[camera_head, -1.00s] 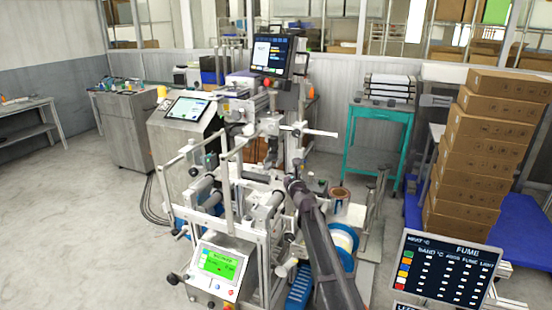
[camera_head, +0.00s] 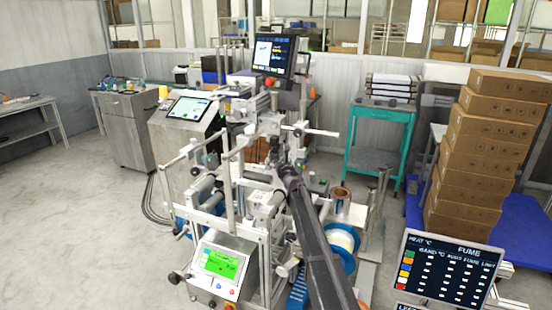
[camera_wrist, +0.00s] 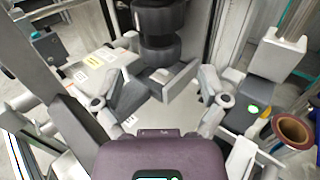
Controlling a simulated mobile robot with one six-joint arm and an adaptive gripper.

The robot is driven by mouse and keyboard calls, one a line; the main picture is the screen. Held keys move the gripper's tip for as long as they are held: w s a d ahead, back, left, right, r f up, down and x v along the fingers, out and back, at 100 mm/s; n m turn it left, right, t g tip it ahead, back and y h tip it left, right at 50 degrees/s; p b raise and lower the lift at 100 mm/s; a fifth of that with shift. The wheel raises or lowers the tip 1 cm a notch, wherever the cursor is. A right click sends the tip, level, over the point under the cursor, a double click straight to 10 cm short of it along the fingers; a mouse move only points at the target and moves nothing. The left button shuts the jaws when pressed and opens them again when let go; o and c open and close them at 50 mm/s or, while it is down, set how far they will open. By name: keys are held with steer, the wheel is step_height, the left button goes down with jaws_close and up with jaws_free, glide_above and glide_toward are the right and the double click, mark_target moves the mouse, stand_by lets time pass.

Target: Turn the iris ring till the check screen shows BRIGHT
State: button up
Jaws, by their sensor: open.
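A black stacked cylinder (camera_wrist: 158,22), which looks like the lens with the iris ring, stands upright at the top middle of the wrist view. Which band is the ring I cannot tell. My gripper (camera_wrist: 160,88) is open, its two fingers spread below the cylinder in the picture, with nothing seen between them. In the head view my gripper (camera_head: 283,163) reaches into the middle of the machine, and the lens is not clear there. A dark monitor (camera_head: 273,55) stands on top of the machine and a green-lit panel (camera_head: 220,262) at its front. I cannot read BRIGHT on either.
The machine's metal posts and rollers (camera_head: 265,203) crowd around my gripper. A copper-coloured roll (camera_wrist: 291,130) and a green-lit button (camera_wrist: 253,109) are at the right in the wrist view. Stacked boxes (camera_head: 490,140) stand right. Floor (camera_head: 80,220) is clear at left.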

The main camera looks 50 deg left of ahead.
steer(key=shift+x, duration=1.35)
steer(key=c, duration=1.1)
